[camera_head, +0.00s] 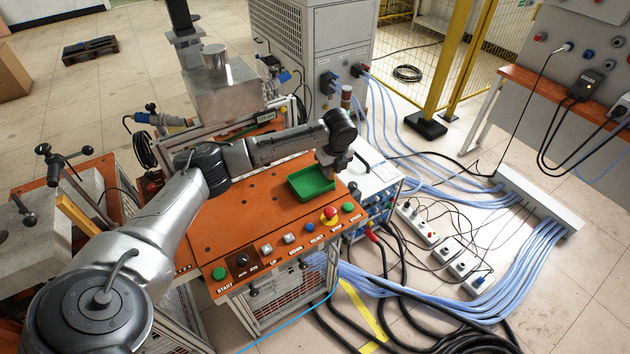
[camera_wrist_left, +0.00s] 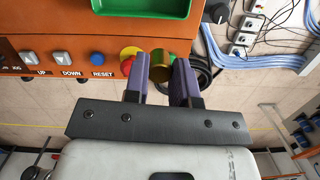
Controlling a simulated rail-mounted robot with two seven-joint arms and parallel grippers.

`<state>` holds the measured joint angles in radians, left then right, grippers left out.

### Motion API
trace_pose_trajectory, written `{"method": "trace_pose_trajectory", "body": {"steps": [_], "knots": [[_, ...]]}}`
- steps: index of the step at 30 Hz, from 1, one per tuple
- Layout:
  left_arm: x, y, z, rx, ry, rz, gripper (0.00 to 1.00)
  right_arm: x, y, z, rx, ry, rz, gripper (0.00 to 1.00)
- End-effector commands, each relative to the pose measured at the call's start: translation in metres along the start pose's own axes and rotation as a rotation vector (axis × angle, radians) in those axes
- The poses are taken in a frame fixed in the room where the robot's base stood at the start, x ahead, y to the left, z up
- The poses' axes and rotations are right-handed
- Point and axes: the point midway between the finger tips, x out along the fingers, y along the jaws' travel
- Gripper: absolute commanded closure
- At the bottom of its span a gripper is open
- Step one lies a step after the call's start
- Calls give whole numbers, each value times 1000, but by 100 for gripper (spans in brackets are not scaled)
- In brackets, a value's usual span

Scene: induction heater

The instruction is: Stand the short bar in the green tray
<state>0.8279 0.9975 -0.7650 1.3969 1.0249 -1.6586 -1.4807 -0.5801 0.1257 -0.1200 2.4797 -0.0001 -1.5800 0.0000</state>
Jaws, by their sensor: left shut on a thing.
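The green tray (camera_head: 307,190) lies on the orange panel top near its right end. The wrist view shows one side of the tray (camera_wrist_left: 142,8) at the top edge. My left gripper (camera_head: 331,166) is at the tray's right end in the head view; its fingers are small and partly hidden there. In the wrist view, my left gripper (camera_wrist_left: 160,68) is shut on the short bar (camera_wrist_left: 160,70), a brass-coloured round piece between the two purple fingers. The bar appears apart from the tray in that view. I cannot make out the bar in the head view. My right gripper is not in view.
A red and yellow stop button (camera_head: 330,215) and other buttons line the panel's front edge. A metal box (camera_head: 222,90) stands behind the panel. Cables (camera_head: 470,300) and power strips (camera_head: 418,226) cover the floor on the right. The orange top (camera_head: 245,215) left of the tray is clear.

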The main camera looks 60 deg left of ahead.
Motion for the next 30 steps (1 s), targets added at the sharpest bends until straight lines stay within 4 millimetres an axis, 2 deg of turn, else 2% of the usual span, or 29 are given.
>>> {"method": "trace_pose_trajectory", "body": {"steps": [1,6,13,22,30], "knots": [[10,6,11,-5,-3,4,100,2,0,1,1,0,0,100],[34,19,38,-5,-2,3,100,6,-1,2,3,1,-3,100],[54,30,60,-3,-1,1,100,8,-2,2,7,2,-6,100],[64,33,65,0,0,0,100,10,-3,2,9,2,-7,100],[96,33,60,-1,0,1,100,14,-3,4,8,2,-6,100]]}}
